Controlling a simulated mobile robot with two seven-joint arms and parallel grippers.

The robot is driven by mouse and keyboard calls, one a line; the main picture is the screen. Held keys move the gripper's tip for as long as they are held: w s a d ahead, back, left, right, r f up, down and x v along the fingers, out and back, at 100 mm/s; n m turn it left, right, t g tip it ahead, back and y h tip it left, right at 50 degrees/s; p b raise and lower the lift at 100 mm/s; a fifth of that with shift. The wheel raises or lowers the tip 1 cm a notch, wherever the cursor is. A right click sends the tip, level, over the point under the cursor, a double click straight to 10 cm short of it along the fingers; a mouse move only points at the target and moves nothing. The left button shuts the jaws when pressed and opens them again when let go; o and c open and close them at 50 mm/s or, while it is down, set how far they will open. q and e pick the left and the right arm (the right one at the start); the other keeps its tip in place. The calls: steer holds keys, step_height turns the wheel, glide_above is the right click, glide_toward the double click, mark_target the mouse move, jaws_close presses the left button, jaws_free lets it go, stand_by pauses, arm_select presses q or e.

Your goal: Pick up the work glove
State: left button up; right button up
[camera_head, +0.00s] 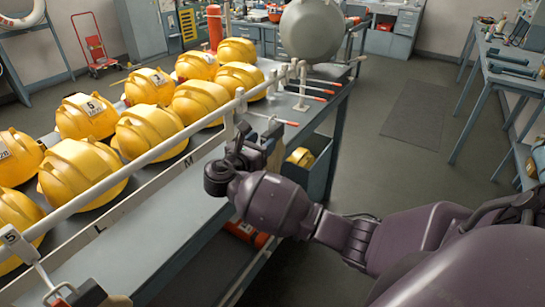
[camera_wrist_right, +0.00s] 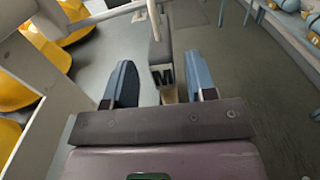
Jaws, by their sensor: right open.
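My right gripper (camera_head: 252,148) is at the front edge of the bench, beside the white rail. In the right wrist view its two blue-grey fingers (camera_wrist_right: 162,84) are spread apart. In the head view my gripper and wrist hide most of that spot. My left gripper is out of view.
Yellow hard hats (camera_head: 87,170) fill the bench (camera_head: 185,200) behind the white rail (camera_head: 165,147). Red-tipped hooks (camera_head: 305,90) stick out from the rail. A grey bin (camera_head: 318,170) stands below the bench edge. The floor (camera_head: 390,165) to the right is mostly clear.

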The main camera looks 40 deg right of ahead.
steer(key=x, duration=0.4)
steer(key=shift+d+f, duration=0.25)
steer(key=shift+d, duration=0.05)
jaws_close()
